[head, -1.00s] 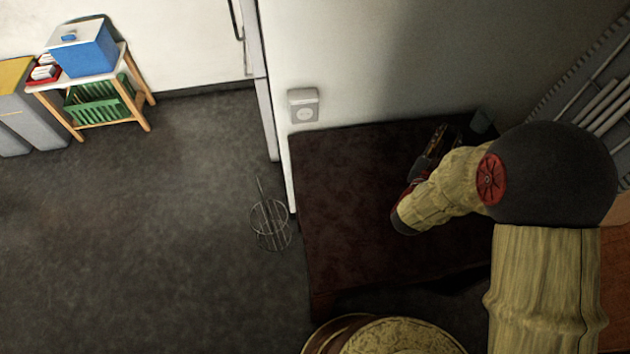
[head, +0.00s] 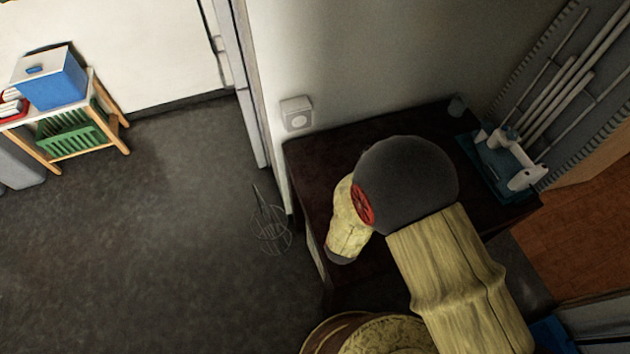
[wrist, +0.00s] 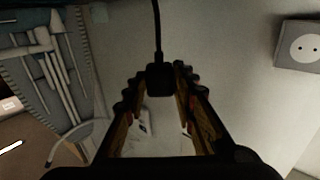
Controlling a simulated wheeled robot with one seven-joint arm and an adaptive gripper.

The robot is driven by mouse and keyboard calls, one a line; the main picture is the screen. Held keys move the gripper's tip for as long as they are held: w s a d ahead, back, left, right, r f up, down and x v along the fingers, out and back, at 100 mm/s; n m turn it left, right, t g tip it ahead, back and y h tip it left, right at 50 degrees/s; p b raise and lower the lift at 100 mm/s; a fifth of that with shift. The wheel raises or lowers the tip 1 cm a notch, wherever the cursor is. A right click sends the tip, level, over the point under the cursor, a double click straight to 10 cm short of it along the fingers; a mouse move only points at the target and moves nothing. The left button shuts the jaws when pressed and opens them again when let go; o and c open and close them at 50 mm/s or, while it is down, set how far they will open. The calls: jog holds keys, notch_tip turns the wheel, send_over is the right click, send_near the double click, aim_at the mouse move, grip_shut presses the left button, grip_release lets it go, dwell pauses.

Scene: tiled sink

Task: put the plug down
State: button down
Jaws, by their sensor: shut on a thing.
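The plug (wrist: 160,80) is a small black block with a black cable (wrist: 157,30) running up from it in the wrist view. My gripper (wrist: 158,73) is shut on the plug, with one finger on each side of it. In the head view my own arm hides both gripper and plug. The dark table (head: 315,160) stands below my arm against the wall. In the wrist view the plug is clear of the wall socket (wrist: 302,46), which is at the upper right.
The wall socket also shows in the head view (head: 296,113), above the table's left back corner. A blue tool stand (head: 500,165) with white parts stands at the table's right end. A wire basket (head: 271,228) is on the floor.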

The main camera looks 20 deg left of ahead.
jog(key=s+a+p, duration=0.4)
jog(key=s, duration=0.9)
jog(key=h+b, duration=0.1)
jog(key=b, duration=0.4)
send_over(311, 190)
jog(key=shift+m, duration=0.3)
jog(key=f, duration=0.9)
jog(key=shift+s+d, duration=0.1)
jog(key=shift+d, duration=0.3)
jog(key=f+b, duration=0.1)
jog(key=f, duration=0.2)
jog(key=shift+w+a+f+b, duration=0.2)
jog(key=shift+a+f+b, duration=0.05)
jog(key=shift+a+b, duration=0.1)
jog(key=shift+f, duration=0.15)
jog(key=shift+f+b, duration=0.3)
jog(key=shift+f, duration=0.1)
jog(key=shift+f, duration=0.2)
